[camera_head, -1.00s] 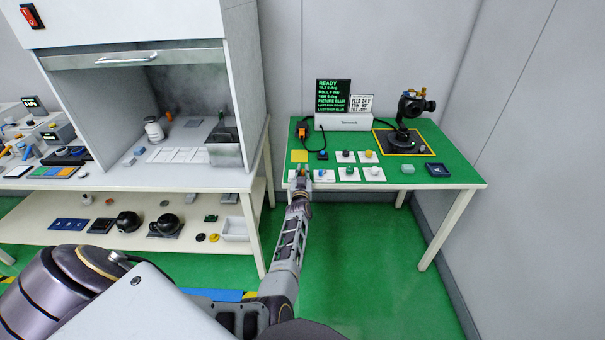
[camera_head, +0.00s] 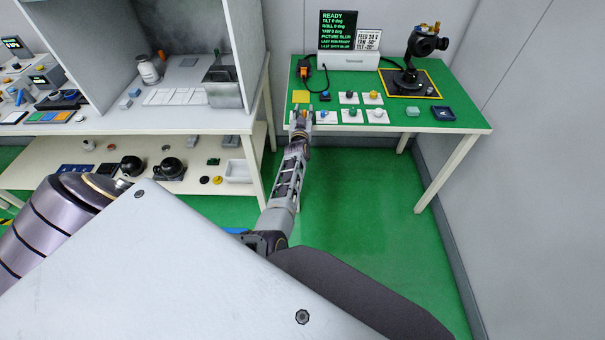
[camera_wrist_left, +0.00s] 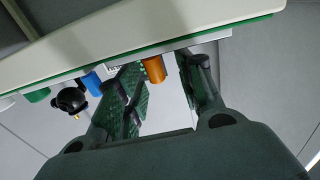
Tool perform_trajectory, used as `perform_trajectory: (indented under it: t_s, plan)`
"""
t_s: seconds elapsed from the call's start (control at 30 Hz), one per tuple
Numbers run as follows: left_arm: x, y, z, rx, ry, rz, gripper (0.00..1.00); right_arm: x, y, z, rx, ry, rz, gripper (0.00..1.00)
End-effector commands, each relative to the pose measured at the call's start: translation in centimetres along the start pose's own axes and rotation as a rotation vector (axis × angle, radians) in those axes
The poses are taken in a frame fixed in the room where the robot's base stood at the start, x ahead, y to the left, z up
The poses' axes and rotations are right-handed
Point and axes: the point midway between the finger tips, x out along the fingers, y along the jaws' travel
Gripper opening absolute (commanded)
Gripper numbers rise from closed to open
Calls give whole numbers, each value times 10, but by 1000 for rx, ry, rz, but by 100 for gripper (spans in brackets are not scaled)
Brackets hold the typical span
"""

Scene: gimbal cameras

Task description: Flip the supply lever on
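My left gripper (camera_head: 301,117) is at the front left edge of this bench. In the left wrist view, my left gripper (camera_wrist_left: 165,88) is open, with its two dark fingers on either side of the orange handle. I see gaps and no clear contact. In the head view the gripper hides most of the handle, and its switch position cannot be told. My right gripper is not in view.
A fume cupboard bench (camera_head: 262,85) stands left.

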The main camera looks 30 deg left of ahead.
Motion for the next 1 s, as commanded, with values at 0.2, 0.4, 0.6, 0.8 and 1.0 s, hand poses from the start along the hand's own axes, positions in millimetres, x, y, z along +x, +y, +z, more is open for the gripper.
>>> perform_trajectory:
  t_s: [0.2,0.4,0.6,0.8,1.0]
  plan:
    - [-1,-3,0,5,1,44,37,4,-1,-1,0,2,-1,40]
    - [-1,-5,0,4,2,82,37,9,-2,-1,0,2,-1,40]
    - [-2,-5,1,4,0,115,37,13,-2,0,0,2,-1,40]
    - [-7,-4,2,0,-5,140,37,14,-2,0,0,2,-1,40]
    - [-21,-6,1,1,-4,139,37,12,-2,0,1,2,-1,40]
